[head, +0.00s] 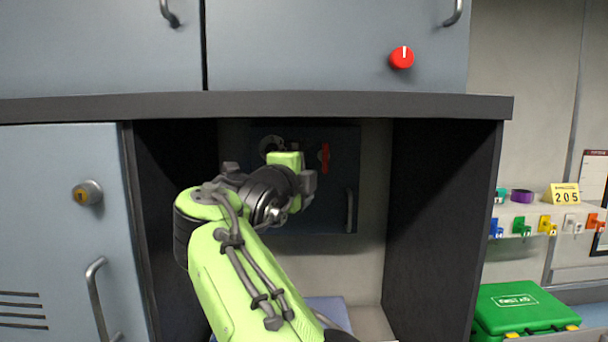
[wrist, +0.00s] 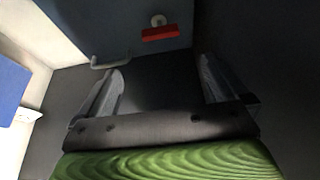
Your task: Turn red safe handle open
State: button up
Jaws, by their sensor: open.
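The dark safe (head: 330,205) sits at the back of the open cabinet bay. Its red handle (head: 325,157) stands upright on the door, right of my gripper (head: 309,183). In the wrist view the red handle (wrist: 160,34) lies across the picture beside a pale round hub (wrist: 158,19). My gripper (wrist: 162,84) is open, with its two fingers spread and nothing between them. The red handle is beyond the fingertips, apart from them. The safe door looks closed. My arm hides part of the safe's left side in the head view.
A grey pull handle (head: 349,210) is on the safe, low and right; it also shows in the wrist view (wrist: 110,61). Dark bay walls (head: 440,210) and an overhead ledge (head: 300,104) bound the space. A red knob (head: 401,58) is above. A green case (head: 520,308) sits right.

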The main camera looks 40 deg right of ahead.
dwell(0.3)
jog(key=s+a+f+n+t+y, duration=0.1)
jog(key=s+a+f+n+y, duration=0.2)
jog(key=a+f+n+y, duration=0.35)
jog(key=s+a+f+n+t+y, duration=0.1)
jog(key=s+a+f+n+y, duration=0.25)
jog(key=a+f+n, duration=0.65)
jog(key=s+a+f+n+g+y, duration=0.2)
jog(key=s+a+f+n+y, duration=0.1)
jog(key=s+a+f+n, duration=0.2)
jog(key=s+a+f+n+g+y, duration=0.2)
jog(key=s+a+f+n, duration=0.3)
jog(key=s+f+n, duration=0.4)
notch_tip(320, 180, down, 2)
jog(key=shift+s+a+f+g+y, duration=0.25)
jog(key=shift+s+y, duration=0.25)
jog(key=shift+s, duration=0.35)
jog(key=shift+d, duration=0.15)
